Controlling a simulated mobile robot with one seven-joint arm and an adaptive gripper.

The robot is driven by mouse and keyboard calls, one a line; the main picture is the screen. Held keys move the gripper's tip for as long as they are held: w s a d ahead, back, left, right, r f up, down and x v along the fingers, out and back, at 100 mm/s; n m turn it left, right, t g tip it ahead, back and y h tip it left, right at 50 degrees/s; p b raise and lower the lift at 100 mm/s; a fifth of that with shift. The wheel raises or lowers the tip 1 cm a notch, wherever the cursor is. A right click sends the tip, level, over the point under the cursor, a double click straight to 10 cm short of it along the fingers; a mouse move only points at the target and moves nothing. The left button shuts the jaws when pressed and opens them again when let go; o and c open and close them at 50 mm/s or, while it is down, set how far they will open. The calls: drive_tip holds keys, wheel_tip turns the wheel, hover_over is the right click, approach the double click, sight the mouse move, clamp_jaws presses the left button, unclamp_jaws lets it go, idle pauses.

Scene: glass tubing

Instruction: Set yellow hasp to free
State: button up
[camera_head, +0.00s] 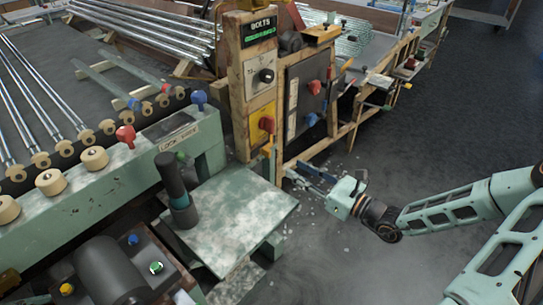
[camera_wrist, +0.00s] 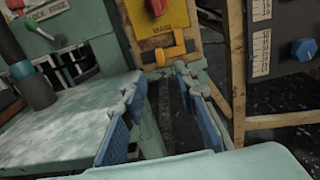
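The yellow hasp (camera_wrist: 170,53) is a short orange-yellow bar below a red knob (camera_wrist: 156,6) on a yellow plate marked MAINS, on a wooden post. My gripper (camera_head: 300,177) is open and empty, in front of the post and lower than the plate. In the wrist view my gripper (camera_wrist: 162,79) shows two blue-padded fingers, spread apart, pointing toward the post just below the hasp. The fingers appear apart from the hasp.
A green bench plate (camera_head: 235,215) with a dark upright handle (camera_head: 172,178) stands left of my gripper. A dark panel (camera_head: 308,98) with red and blue knobs is right of the post. A wooden frame (camera_head: 340,140) runs behind. Open floor (camera_head: 440,130) lies right.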

sight(270, 154)
drive_tip(key=b+x, duration=0.2)
drive_tip(key=x, duration=0.8)
drive_tip(key=shift+w+a, duration=0.15)
drive_tip(key=shift+a, duration=0.1)
clamp_jaws()
